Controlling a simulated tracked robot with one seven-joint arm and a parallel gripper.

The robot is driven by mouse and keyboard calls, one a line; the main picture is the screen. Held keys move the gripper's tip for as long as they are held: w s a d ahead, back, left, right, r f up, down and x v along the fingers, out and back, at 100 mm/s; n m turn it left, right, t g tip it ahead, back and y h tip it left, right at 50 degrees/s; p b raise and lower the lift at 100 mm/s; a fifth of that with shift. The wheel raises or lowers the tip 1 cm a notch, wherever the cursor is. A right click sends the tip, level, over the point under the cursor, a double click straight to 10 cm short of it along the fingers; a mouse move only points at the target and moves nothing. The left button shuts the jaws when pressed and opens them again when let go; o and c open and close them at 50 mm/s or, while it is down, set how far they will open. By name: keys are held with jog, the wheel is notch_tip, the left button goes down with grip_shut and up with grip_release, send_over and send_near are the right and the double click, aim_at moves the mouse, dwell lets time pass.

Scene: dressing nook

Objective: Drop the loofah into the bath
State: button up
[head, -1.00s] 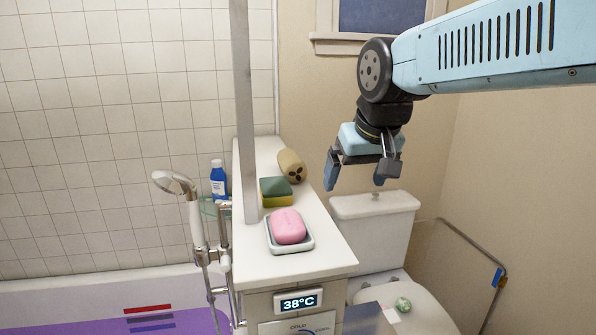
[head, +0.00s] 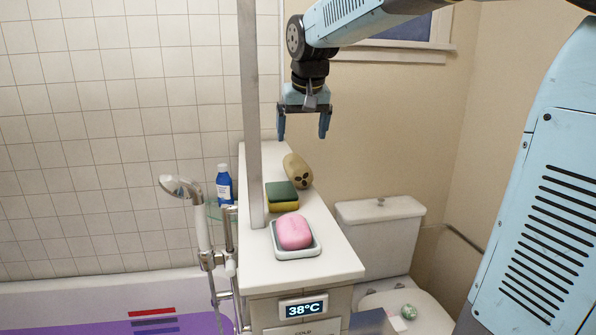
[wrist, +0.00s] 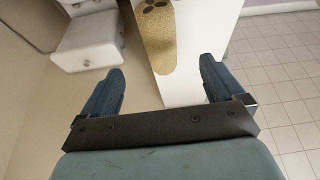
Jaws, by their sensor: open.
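The loofah (head: 298,171) is a tan cylinder with dark holes in its end, lying at the far end of a white ledge. In the wrist view the loofah (wrist: 156,42) shows at the top centre, between and beyond the fingertips. My gripper (head: 302,137) is open and empty, pointing down, and appears above the loofah in the head view. Both fingers show spread apart in the wrist view (wrist: 161,68). The bath (head: 70,288), holding purple water, is at the lower left of the head view, only partly in frame.
On the ledge (head: 335,265) are a green-and-yellow sponge (head: 282,195) and pink soap (head: 294,231) in a dish. A grey post (head: 251,120) rises from its left edge. A shower head (head: 180,186) and blue bottle (head: 223,185) stand left; a toilet (head: 378,222) stands right.

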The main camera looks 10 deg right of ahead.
aim_at(299, 162)
jog(key=x, duration=1.3)
jog(key=shift+d, duration=0.1)
jog(key=c, duration=1.1)
